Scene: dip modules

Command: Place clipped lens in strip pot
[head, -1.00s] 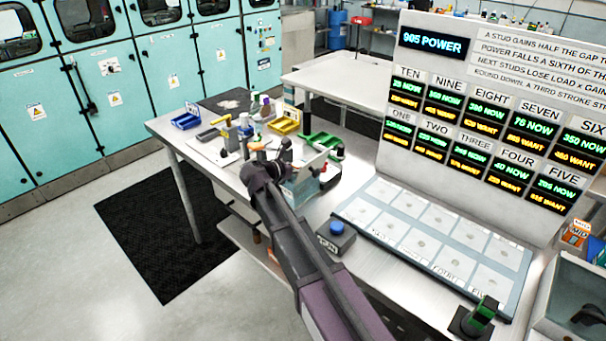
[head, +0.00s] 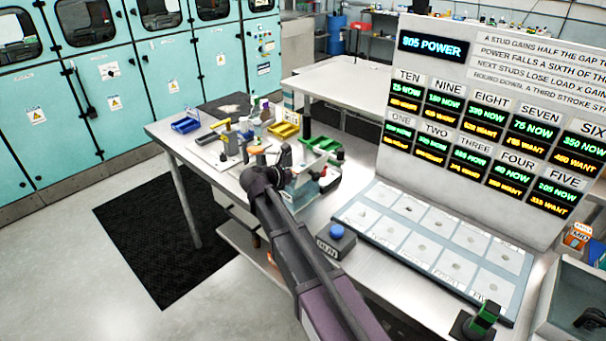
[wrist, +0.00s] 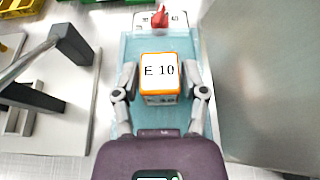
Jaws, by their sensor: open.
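In the wrist view, a white block with an orange rim, marked "E 10" (wrist: 159,71), sits between the two fingers of my gripper (wrist: 160,66). The fingers are open, one on each side of it; I cannot tell whether they touch it. Below it is a pale blue clear-walled container (wrist: 128,50), which also shows under my gripper (head: 284,166) in the head view (head: 301,193). I cannot make out whether the block rests in it or above it. I cannot pick out the clipped lens or the strip pot with certainty.
A blue tray (head: 186,125), a yellow tray (head: 284,130) and a green tray (head: 322,143) stand behind my gripper. A box with a blue button (head: 336,231) and a pad panel (head: 388,235) lie to the right. A display board (head: 480,60) rises behind the panel.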

